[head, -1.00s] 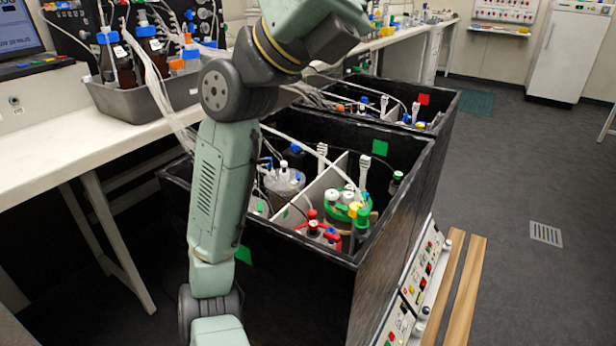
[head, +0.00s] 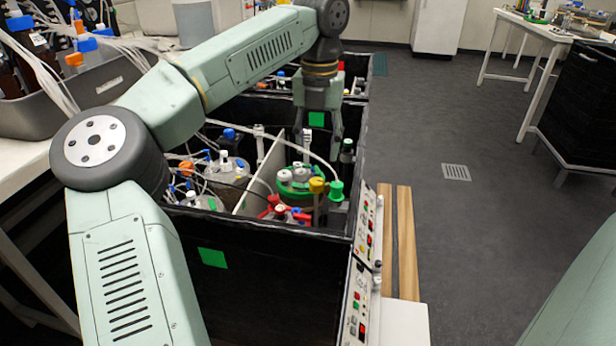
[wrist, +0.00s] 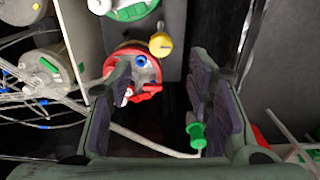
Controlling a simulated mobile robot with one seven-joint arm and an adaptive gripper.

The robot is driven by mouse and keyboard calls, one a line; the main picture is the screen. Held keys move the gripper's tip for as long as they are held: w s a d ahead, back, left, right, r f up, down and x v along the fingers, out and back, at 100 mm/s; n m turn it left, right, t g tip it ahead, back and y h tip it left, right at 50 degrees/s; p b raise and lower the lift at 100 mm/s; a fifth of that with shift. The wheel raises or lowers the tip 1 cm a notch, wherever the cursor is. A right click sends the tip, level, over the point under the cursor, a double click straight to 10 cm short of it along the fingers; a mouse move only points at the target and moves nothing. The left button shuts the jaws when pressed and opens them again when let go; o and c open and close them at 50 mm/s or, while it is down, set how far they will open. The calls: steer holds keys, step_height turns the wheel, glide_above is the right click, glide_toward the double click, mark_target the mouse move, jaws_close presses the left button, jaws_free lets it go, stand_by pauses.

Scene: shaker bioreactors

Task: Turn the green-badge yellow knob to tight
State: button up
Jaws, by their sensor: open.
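The yellow knob (head: 317,185) stands upright at the right of the black box, beside a green-collared vessel (head: 300,198) with pale caps. It also shows in the wrist view (wrist: 160,44), between the green-collared vessel (wrist: 125,10) and a red-collared one (wrist: 140,68). A green badge (head: 317,119) is on the box's back inner wall, and another (head: 213,257) is on its front. My gripper (head: 318,140) is open and points down over the back right of the box, apart from the knob.
A green cap (head: 336,190) stands close right of the knob. A dark green cap (head: 347,146) is near the right wall. Hoses (head: 250,135) cross the box. A white divider (head: 262,175) splits it. Control panels (head: 362,265) are outside on the right. Open floor lies farther right.

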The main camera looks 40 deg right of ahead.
mark_target(317, 181)
step_height(317, 181, down, 9)
steer(key=shift+r, duration=0.15)
steer(key=shift+c, duration=0.3)
jaws_close()
stand_by(0.4)
